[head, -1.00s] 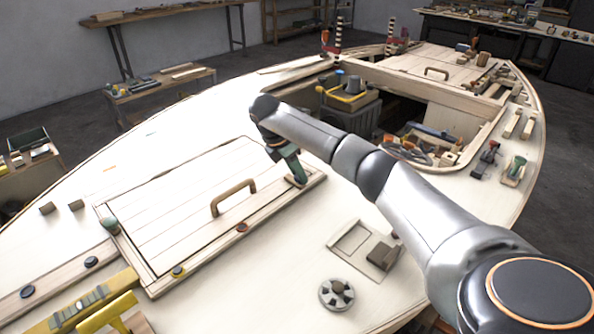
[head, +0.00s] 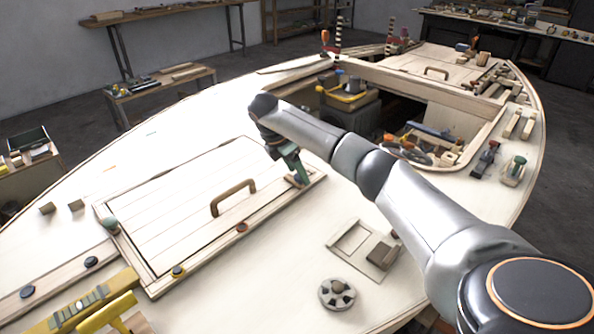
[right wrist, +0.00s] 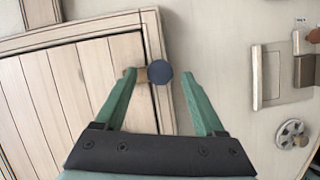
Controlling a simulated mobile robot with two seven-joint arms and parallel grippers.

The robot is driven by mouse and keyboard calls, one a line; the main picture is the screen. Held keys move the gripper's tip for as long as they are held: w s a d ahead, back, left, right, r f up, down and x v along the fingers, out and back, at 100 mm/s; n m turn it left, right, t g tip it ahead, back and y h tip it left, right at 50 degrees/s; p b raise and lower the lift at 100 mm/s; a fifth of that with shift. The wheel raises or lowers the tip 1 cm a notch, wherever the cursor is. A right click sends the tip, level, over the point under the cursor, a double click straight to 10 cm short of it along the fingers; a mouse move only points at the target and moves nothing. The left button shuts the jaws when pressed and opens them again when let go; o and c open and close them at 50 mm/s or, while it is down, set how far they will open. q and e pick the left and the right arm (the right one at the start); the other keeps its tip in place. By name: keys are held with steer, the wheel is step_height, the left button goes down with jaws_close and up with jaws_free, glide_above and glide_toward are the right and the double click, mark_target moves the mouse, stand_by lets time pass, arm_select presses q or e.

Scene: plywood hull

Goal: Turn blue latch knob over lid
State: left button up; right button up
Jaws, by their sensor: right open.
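The blue latch knob (right wrist: 159,72) sits at the lid's edge in the right wrist view, with a short wooden latch piece (right wrist: 142,76) beside it on the lid side. The pale planked lid (head: 175,205) has a brown handle (head: 233,198) and also fills the left of the right wrist view (right wrist: 70,90). My right gripper (head: 297,180) is over the lid's right corner. The knob is largely hidden by the gripper in the head view.
Other dark knobs, such as a green one (head: 111,223) and a brown one (head: 242,227), stand along the lid frame. A round grey wheel (head: 337,293) and a recessed plate (head: 365,247) lie on the deck. An open hatch with tools is behind my arm.

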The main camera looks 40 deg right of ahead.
steer(key=v, duration=1.2)
steer(key=shift+p, duration=0.35)
steer(key=shift+r, duration=0.1)
